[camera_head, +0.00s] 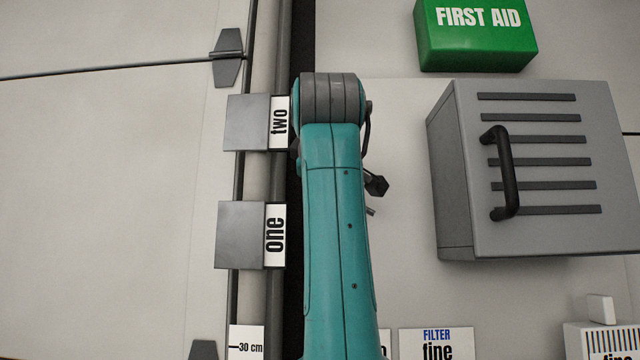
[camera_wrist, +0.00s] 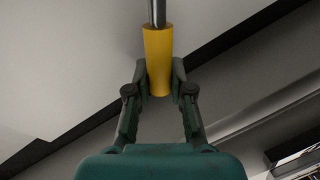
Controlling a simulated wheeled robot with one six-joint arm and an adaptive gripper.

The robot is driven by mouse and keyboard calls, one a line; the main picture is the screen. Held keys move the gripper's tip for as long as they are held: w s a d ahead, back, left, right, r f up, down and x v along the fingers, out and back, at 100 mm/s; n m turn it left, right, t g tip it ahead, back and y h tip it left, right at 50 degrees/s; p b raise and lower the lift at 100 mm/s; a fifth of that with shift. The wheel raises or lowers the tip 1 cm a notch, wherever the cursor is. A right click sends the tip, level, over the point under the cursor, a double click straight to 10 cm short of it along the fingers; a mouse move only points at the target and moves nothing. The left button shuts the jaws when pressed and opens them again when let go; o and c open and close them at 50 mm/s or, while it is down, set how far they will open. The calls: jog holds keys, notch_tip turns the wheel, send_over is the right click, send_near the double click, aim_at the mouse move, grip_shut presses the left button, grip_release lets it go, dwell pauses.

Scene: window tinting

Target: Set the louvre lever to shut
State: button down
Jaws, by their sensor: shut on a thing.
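In the wrist view a yellow grip (camera_wrist: 158,45) sits on a grey metal rod that runs up out of the top of the picture. It looks like the lever's handle. My gripper (camera_wrist: 159,78) is shut on the lower part of this yellow grip, with one dark green finger on each side. The rod's far end and any shut or open marks are out of view. In the head view my teal arm stands upright in the middle, and neither the lever nor my fingertips can be made out there.
Right of my arm in the head view is a grey slotted box (camera_head: 545,235) with a black handle (camera_head: 505,170). A green first aid box (camera_head: 475,50) is above it. Left are grey blocks labelled two (camera_head: 248,122) and one (camera_head: 240,235). A filter label (camera_head: 437,343) is below.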

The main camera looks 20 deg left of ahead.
jog(key=shift+f, duration=0.15)
jog(key=c, duration=1)
grip_release()
jog(key=v, duration=1.2)
jog(key=shift+a, duration=0.1)
